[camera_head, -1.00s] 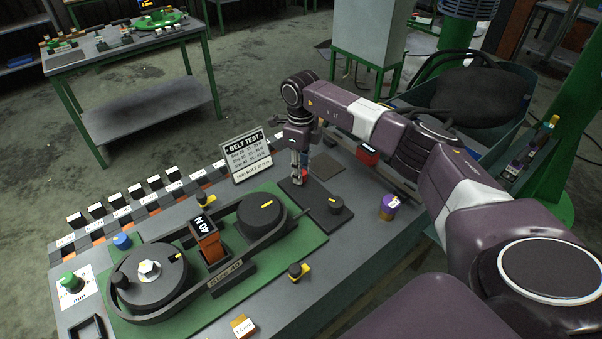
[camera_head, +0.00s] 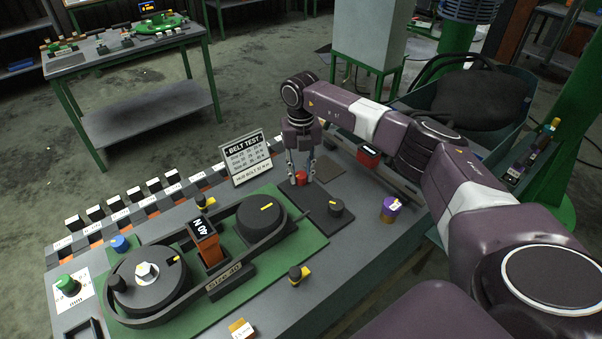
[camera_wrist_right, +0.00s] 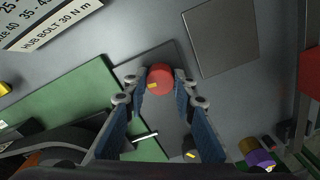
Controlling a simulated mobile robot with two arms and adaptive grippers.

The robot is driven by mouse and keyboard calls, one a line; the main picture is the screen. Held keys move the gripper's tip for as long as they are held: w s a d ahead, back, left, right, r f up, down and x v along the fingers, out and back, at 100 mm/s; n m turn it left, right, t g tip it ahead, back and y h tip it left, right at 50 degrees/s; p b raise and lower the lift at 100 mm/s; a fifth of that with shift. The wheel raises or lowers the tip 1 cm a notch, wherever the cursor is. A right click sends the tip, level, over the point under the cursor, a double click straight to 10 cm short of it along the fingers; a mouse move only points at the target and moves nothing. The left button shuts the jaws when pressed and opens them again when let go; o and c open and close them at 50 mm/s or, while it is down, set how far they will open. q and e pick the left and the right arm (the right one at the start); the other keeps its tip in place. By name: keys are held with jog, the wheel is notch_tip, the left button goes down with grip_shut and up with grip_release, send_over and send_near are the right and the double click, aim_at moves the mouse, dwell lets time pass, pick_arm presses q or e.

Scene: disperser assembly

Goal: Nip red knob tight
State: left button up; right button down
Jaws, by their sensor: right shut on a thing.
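The red knob (camera_head: 301,177) stands on a dark plate (camera_head: 322,213) on the bench, behind a black knob (camera_head: 336,207). In the right wrist view the red knob (camera_wrist_right: 159,79) is round, with a small yellow mark on its near edge. My right gripper (camera_head: 302,180) points down with one finger on each side of the red knob. In the wrist view its fingertips (camera_wrist_right: 160,84) are shut on the knob's sides. My left gripper is not in view.
A belt test sign (camera_head: 247,158) stands left of my right gripper. The green board (camera_head: 295,245) with pulleys and a belt fills the bench's left part. A purple-topped cylinder (camera_head: 390,209) stands at right. A red block (camera_head: 368,157) is behind it.

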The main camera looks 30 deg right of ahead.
aim_at(301, 174)
jog(key=shift+w+r+m, duration=0.1)
jog(key=shift+m, duration=1.9)
jog(key=c, duration=1.6)
grip_release()
notch_tip(301, 174, up, 12)
